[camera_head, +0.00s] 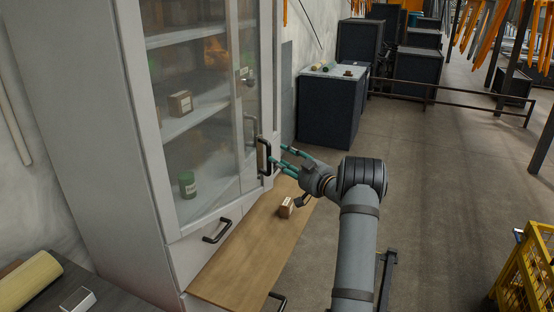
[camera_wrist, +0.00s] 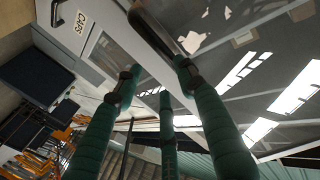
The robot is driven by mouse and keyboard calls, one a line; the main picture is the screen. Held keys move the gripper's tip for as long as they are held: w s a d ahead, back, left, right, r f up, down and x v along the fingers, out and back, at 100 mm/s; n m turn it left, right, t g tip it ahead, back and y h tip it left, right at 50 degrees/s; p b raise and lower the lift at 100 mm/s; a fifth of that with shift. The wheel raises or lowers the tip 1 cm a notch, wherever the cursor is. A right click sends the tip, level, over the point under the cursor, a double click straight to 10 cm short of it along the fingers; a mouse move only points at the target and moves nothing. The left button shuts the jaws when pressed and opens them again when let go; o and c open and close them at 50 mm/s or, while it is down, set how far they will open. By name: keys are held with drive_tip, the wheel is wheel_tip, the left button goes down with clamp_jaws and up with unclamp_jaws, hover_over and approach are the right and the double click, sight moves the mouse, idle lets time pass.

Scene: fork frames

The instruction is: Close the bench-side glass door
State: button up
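The tall grey cabinet (camera_head: 85,110) stands at the left with glass doors. Its wide glass door (camera_head: 205,130) shows shelves and small goods through the pane. I cannot tell exactly how far this door stands ajar. My gripper (camera_head: 285,160) has green fingers, spread apart and beside the nearer handle.
A wooden board (camera_head: 240,255) juts out below the doors, with a small box (camera_head: 286,207) on it. A dark bench (camera_head: 110,300) with a yellow roll (camera_head: 28,280) is at lower left. A dark cabinet (camera_head: 332,110) stands beyond.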

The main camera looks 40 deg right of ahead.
drive_tip(key=s, duration=0.1)
drive_tip(key=s+d, duration=0.1)
drive_tip(key=s, duration=0.1)
drive_tip(key=shift+s+d, duration=0.15)
drive_tip(key=shift+s, duration=0.05)
drive_tip(key=shift+f+b, duration=0.1)
drive_tip(key=shift+b, duration=0.35)
drive_tip(key=shift+c, duration=0.4)
